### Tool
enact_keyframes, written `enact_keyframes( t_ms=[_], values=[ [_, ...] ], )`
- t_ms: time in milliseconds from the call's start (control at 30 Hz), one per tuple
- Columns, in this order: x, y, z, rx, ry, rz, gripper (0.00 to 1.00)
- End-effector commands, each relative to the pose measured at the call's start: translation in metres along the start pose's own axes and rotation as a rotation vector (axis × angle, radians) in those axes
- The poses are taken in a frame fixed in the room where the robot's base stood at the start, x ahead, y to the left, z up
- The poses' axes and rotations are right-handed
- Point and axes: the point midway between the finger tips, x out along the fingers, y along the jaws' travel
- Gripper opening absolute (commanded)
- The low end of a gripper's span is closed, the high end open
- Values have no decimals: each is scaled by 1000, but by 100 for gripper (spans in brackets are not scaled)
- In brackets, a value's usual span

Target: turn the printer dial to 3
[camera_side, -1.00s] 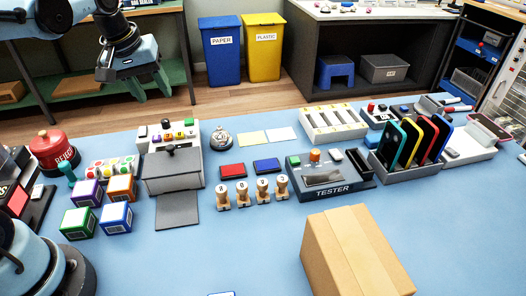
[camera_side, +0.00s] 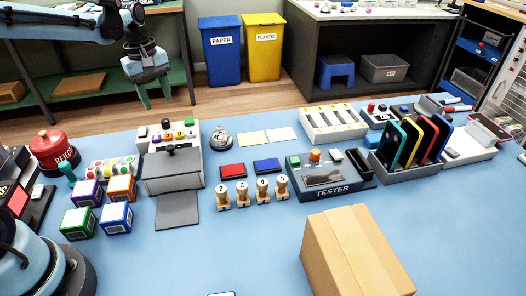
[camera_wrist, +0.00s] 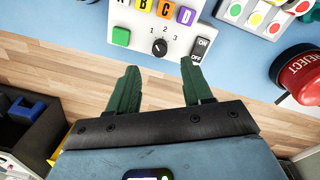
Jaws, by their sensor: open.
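The printer (camera_side: 172,172) is a grey-white box on the blue table, with a sloped top panel. In the wrist view its panel (camera_wrist: 140,32) shows the black round dial (camera_wrist: 159,47) with the figures 1, 2 and 3 around it. A small pale mark shows on the dial, but I cannot tell surely which figure it points to. My gripper (camera_side: 156,95) is open and empty, in the air above and behind the printer. In the wrist view its two green fingers (camera_wrist: 159,72) are spread, with the dial between and beyond their tips, apart from them.
On the printer panel are a green button (camera_wrist: 121,37), lettered keys (camera_wrist: 165,9) and an ON/OFF switch (camera_wrist: 201,48). A red REJECT button (camera_side: 52,148) and a bell (camera_side: 220,138) stand at either side. A cardboard box (camera_side: 355,255) stands at the front right.

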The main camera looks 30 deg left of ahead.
Motion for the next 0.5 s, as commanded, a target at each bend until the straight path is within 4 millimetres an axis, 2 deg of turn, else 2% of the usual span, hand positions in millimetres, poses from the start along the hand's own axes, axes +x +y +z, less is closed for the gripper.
enact_keyframes(
  t_ms=[200,500],
  values=[
    [38,0,0,1,0,0,50],
    [67,0,0,1,1,0,50]
  ],
)
